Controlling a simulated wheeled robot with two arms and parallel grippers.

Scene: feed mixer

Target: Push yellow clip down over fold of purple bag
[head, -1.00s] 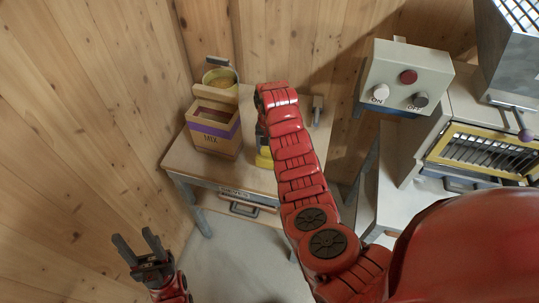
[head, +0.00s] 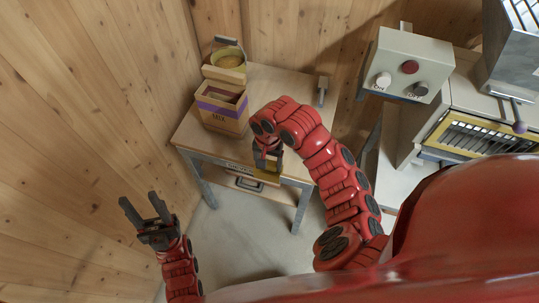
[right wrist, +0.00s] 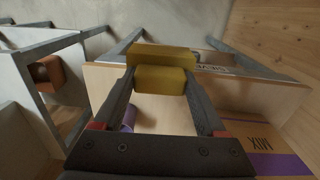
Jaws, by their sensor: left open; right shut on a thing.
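The purple bag (head: 222,108) stands upright on the small wooden table, a tan bag with a purple band and "MIX" on it. Its top is open in the head view. Part of it shows upside down in the right wrist view (right wrist: 265,140). The yellow clip (right wrist: 160,78) is a blocky yellow piece between the fingertips of my right gripper (right wrist: 160,88), which is shut on it. In the head view my right gripper (head: 267,162) and the clip (head: 266,176) are at the table's front edge, right of the bag and apart from it. My left gripper (head: 142,203) is open and empty at lower left.
A yellow bucket (head: 229,62) stands behind the bag on the table (head: 188,132). A control box (head: 405,65) with ON and OFF buttons and a machine stand at the right. A small purple item (right wrist: 128,119) shows between my right fingers. Wooden walls are close at left and back.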

